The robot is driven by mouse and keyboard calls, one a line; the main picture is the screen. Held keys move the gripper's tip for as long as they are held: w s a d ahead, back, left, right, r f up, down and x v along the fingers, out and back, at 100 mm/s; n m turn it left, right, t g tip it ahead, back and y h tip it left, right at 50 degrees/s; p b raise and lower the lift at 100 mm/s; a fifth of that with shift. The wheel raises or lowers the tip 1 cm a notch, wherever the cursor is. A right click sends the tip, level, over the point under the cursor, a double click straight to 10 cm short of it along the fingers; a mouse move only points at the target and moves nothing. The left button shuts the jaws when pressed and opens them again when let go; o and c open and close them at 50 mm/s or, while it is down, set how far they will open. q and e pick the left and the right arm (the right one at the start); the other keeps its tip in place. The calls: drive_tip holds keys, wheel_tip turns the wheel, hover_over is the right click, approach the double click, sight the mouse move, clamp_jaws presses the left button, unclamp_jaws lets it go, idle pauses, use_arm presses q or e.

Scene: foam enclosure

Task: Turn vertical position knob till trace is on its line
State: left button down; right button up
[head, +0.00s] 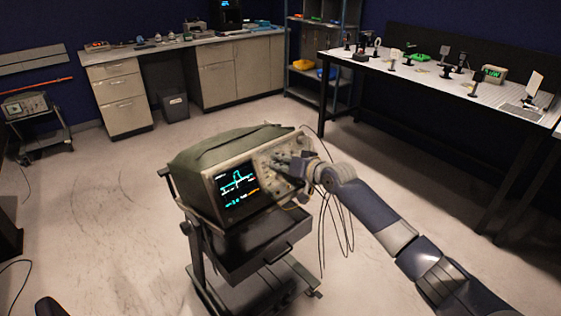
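An oscilloscope (214,164) with a green cover stands on a dark cart. The vertical position knob cannot be told apart, and I cannot see whether the fingers are closed on a knob. My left gripper is not in view.
The cart (262,244) has a drawer and a lower shelf. Dark cables (324,235) hang beside it. A bench (425,88) with small optical parts stands at the right, cabinets (225,75) at the back. Floor to the left (100,215) is clear.

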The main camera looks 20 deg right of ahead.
drive_tip(key=shift+w+a+f, duration=0.1)
drive_tip(key=shift+w+a, duration=0.05)
drive_tip(key=shift+w, duration=0.2)
clamp_jaws()
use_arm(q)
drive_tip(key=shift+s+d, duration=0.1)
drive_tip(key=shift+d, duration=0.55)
use_arm(e)
drive_tip(key=shift+f+n+b, duration=0.2)
drive_tip(key=shift+n+b, duration=0.2)
drive_tip(key=shift+b, duration=0.2)
drive_tip(key=shift+r+n+b, duration=0.15)
drive_tip(key=shift+n+b, duration=0.4)
drive_tip(key=shift+n, duration=0.05)
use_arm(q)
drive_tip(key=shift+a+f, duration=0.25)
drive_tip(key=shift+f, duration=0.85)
